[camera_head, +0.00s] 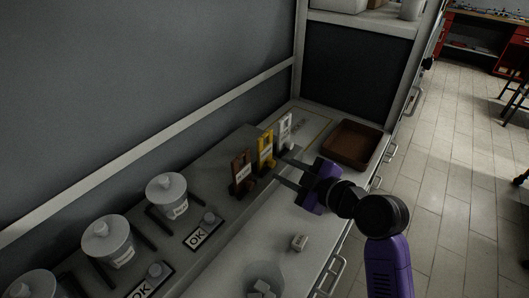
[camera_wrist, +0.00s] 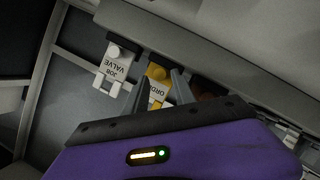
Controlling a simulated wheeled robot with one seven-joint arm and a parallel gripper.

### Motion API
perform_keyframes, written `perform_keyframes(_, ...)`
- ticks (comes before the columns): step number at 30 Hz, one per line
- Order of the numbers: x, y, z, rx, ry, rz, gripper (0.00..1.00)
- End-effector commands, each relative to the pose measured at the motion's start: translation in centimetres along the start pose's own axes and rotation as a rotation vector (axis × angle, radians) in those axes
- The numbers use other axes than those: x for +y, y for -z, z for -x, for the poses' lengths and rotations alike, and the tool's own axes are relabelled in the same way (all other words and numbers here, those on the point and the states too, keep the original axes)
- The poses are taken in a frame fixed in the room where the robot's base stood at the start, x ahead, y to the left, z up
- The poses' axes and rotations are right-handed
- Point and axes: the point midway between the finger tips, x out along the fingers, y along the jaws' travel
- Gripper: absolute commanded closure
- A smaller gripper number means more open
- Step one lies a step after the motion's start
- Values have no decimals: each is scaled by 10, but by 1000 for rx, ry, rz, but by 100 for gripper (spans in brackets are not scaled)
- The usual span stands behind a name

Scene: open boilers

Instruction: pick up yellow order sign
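The yellow order sign (camera_head: 265,148) stands upright on the ledge against the wall, between a brown sign (camera_head: 241,172) and a white sign (camera_head: 285,130). My gripper (camera_head: 281,170) is open, its two fingers apart and pointing at the row of signs from the right. In the wrist view the yellow sign (camera_wrist: 157,74) shows between the two fingertips (camera_wrist: 160,80), its lower part partly covered by the gripper. I cannot tell whether the fingers reach around it. The white sign (camera_wrist: 117,68) is left of the fingers; the brown one (camera_wrist: 204,87) is mostly hidden at right.
A brown tray (camera_head: 352,144) lies on the counter to the right. Several white lidded pots (camera_head: 109,241) and two OK plates (camera_head: 203,233) line the ledge at left. A small white block (camera_head: 299,242) and a clear container (camera_head: 264,279) sit on the counter nearer me.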

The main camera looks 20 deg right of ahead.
Motion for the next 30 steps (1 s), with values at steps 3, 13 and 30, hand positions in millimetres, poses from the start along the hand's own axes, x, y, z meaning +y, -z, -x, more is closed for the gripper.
perform_keyframes(3,1,2,-16,0,2,-1,69)
perform_keyframes(13,0,0,-25,-1,-1,0,69)
perform_keyframes(30,1,1,-25,0,-1,0,100)
